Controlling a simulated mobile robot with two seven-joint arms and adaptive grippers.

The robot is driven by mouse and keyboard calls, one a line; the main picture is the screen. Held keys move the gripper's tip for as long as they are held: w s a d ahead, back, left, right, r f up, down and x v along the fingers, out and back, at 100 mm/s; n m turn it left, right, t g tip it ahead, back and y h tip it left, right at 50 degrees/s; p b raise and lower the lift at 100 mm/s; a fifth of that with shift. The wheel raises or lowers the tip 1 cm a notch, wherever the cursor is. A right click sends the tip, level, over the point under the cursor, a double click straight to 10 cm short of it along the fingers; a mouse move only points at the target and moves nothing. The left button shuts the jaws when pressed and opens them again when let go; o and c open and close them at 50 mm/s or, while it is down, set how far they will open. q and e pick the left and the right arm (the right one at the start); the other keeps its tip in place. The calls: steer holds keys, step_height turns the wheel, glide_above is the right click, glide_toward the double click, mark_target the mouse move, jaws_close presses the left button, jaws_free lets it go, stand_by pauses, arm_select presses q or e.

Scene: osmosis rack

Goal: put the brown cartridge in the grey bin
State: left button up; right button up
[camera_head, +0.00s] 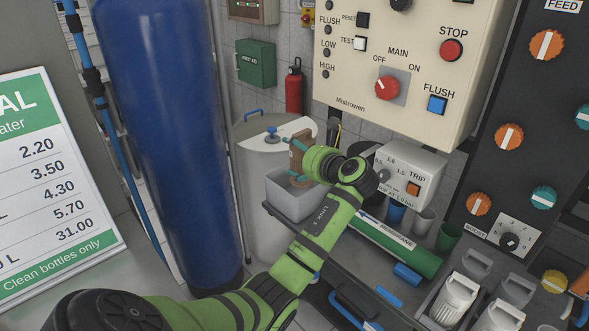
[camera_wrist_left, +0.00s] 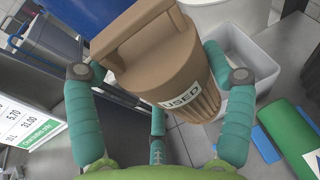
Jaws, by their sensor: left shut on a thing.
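The brown cartridge (camera_head: 299,150) is a ribbed cylinder with a handle. In the left wrist view the cartridge (camera_wrist_left: 165,52) fills the upper middle, tilted, with a "USED" label facing me. My left gripper (camera_head: 311,163) is shut on it, with teal fingers around its sides in the left wrist view (camera_wrist_left: 160,88). The grey bin (camera_head: 293,205) stands below the cartridge in the head view. In the left wrist view the bin (camera_wrist_left: 268,62) shows behind and to the right of the cartridge, partly hidden by it. My right gripper is not in view.
A green membrane tube (camera_head: 395,245), cups (camera_head: 423,222) and a blue block (camera_head: 408,274) lie right of the bin. A grey TRIP box (camera_head: 410,175) stands close to my left wrist. A tall blue tank (camera_head: 165,130) is at left, white cartridges (camera_head: 455,298) at lower right.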

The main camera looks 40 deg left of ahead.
mark_target(294, 169)
arm_select(q)
steer(key=shift+w+a+f, duration=0.1)
steer(key=shift+a+f, duration=0.4)
steer(key=shift+a, duration=0.35)
steer(key=shift+a+f, duration=0.1)
steer(key=shift+f, duration=2)
steer(key=shift+f, duration=0.1)
steer(key=o, duration=1.3)
steer(key=shift+c, duration=0.2)
steer(key=v, duration=1.2)
